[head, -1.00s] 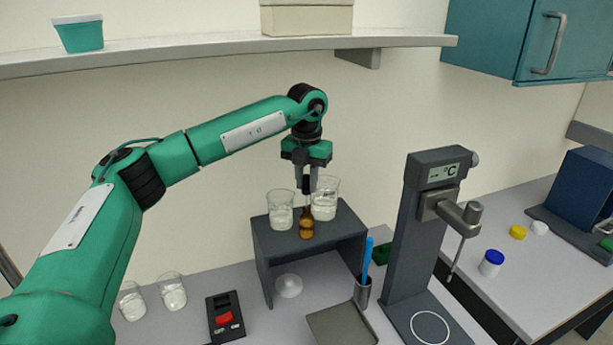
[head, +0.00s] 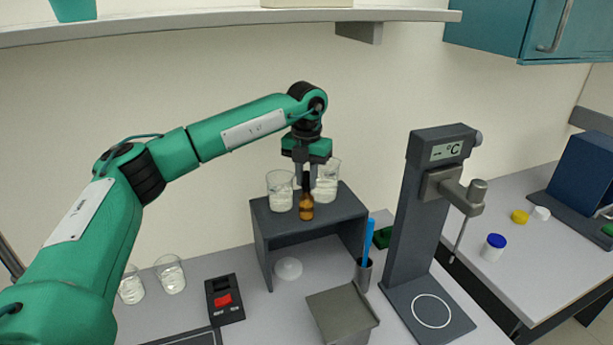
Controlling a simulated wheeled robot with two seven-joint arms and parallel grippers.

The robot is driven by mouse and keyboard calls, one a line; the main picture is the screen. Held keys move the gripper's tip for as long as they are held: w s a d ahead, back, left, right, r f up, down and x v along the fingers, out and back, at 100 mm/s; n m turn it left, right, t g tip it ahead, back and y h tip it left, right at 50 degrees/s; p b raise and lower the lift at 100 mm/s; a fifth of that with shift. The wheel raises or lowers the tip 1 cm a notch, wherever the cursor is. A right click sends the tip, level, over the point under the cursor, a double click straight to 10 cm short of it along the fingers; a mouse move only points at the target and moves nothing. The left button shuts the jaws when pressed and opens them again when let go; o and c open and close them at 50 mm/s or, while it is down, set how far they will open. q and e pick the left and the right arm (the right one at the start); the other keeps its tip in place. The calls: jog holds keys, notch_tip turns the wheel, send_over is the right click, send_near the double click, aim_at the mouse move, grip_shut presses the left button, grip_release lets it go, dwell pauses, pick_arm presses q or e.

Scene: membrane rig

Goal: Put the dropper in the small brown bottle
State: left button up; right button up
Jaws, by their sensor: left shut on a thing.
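The small brown bottle (head: 306,211) stands upright on top of the dark grey riser, near its front edge. My left gripper (head: 306,183) points straight down directly over the bottle and is shut on the dropper (head: 306,182). Only a dark part of the dropper shows between the fingers, in line with the bottle's neck. Its lower end is hidden, and I cannot tell how deep it sits in the neck. My right gripper is not in view.
Two glass beakers (head: 280,191) of white material stand on the riser (head: 335,212), close to the bottle on both sides. A stirrer stand (head: 408,215) rises to the right. A blue-handled tool in a cup (head: 364,274) stands in front of the riser. A shelf (head: 230,27) runs above.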

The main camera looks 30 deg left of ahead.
pick_arm(q)
jog(key=shift+f, duration=0.15)
jog(key=o, duration=1)
notch_tip(320, 180, up, 10)
jog(key=b, duration=0.3)
jog(key=shift+r+b, duration=0.25)
jog(key=shift+b, duration=0.05)
jog(key=shift+r, duration=0.75)
jog(key=shift+f, duration=0.1)
